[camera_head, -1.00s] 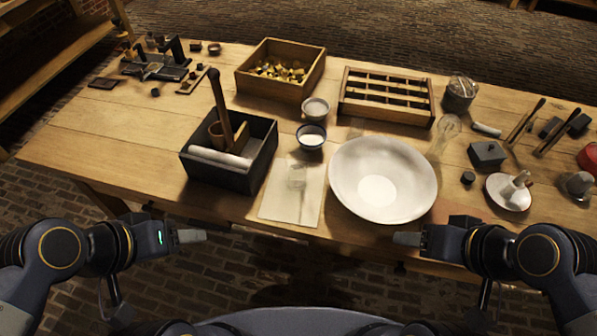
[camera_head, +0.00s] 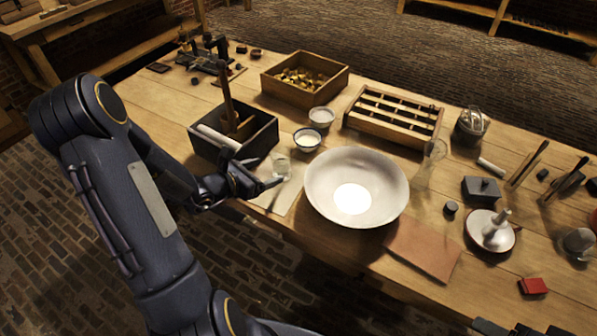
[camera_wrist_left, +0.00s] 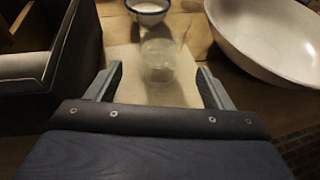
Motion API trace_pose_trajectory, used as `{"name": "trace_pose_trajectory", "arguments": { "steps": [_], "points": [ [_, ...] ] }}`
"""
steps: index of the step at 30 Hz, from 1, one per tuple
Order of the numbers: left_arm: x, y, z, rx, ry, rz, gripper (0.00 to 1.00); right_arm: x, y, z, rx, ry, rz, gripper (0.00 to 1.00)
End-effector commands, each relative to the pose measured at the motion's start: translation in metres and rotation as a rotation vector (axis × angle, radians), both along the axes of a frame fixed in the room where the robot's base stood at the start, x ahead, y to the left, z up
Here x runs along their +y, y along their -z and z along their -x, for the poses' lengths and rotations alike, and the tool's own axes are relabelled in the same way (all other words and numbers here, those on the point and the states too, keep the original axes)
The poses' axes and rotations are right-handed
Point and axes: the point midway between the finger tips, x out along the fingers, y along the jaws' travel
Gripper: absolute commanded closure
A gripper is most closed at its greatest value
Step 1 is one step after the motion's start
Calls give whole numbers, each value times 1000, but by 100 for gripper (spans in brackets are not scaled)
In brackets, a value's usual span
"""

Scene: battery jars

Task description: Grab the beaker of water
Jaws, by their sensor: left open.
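The beaker of water (camera_head: 281,166) is a small clear glass standing on a pale sheet (camera_head: 291,197) near the table's front edge, left of the big white bowl. It also shows in the left wrist view (camera_wrist_left: 158,60), straight ahead and between the fingers in the picture. My left gripper (camera_head: 268,184) is open and empty, low over the sheet on the near side of the beaker. In the left wrist view its two fingers (camera_wrist_left: 158,88) stand apart on either side of the sheet. I cannot tell whether the fingertips reach past the glass. My right gripper is out of view.
The white bowl (camera_head: 330,205) stands close on the beaker's right. A dark box (camera_head: 203,146) with wooden tools is on its left. A small bowl of white powder (camera_head: 307,140) sits just behind. A brown sheet (camera_head: 424,248) lies clear at the front right.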

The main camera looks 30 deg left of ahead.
Motion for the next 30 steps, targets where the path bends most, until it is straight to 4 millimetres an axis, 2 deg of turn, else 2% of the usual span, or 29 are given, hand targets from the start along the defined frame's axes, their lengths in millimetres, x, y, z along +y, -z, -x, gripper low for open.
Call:
{"name": "trace_pose_trajectory", "arguments": {
  "steps": [15,24,30],
  "points": [
    [-23,21,-59,-2,5,1,25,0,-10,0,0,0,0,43],
    [-24,24,-65,-2,4,-2,25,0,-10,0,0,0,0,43],
    [-24,24,-64,-2,4,-2,50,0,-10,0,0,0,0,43]
  ]
}}
